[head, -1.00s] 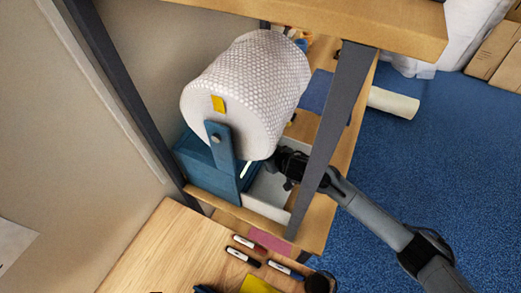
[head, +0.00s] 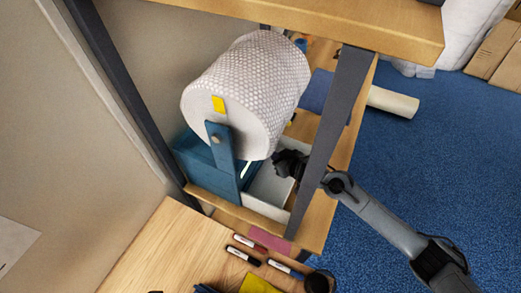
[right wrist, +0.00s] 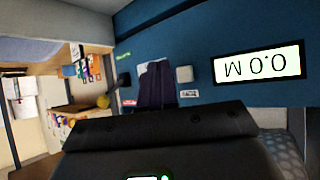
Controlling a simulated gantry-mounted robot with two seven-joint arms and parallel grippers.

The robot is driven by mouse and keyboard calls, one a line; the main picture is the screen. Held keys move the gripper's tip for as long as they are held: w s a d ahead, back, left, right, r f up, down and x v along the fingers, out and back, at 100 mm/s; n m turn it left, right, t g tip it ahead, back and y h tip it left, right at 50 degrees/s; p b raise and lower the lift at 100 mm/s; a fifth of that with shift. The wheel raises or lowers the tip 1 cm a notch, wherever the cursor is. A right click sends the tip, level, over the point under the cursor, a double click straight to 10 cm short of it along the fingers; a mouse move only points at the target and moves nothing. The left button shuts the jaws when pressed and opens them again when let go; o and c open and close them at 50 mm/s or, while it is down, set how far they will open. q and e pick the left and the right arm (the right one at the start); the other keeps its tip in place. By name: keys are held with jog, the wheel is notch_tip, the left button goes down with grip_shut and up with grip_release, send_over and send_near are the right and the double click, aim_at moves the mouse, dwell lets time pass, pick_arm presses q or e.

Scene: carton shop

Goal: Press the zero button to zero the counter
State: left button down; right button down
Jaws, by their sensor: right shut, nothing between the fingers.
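The counter is on a blue housing (head: 210,172) under a big roll of bubble wrap (head: 245,90). In the right wrist view its lit display (right wrist: 258,66) appears upside down and reads 0.0 M. A small pale square button (right wrist: 184,74) is on the blue panel beside the display, with a small white label (right wrist: 189,93) next to it. My right gripper (head: 280,163) is at the side of the housing, partly below the roll. Its dark shut fingers (right wrist: 153,85) are beside the button in the right wrist view; I cannot tell whether they touch the panel. My left gripper is not seen.
A dark post (head: 328,140) stands in front of my right arm, close to it. A white tray (head: 268,190) lies below the gripper. Several markers (head: 243,256) lie on the wooden bench (head: 165,250). A shelf (head: 350,25) overhangs above.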

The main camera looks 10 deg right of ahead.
jog(key=shift+s+d, duration=0.85)
jog(key=shift+d, duration=0.2)
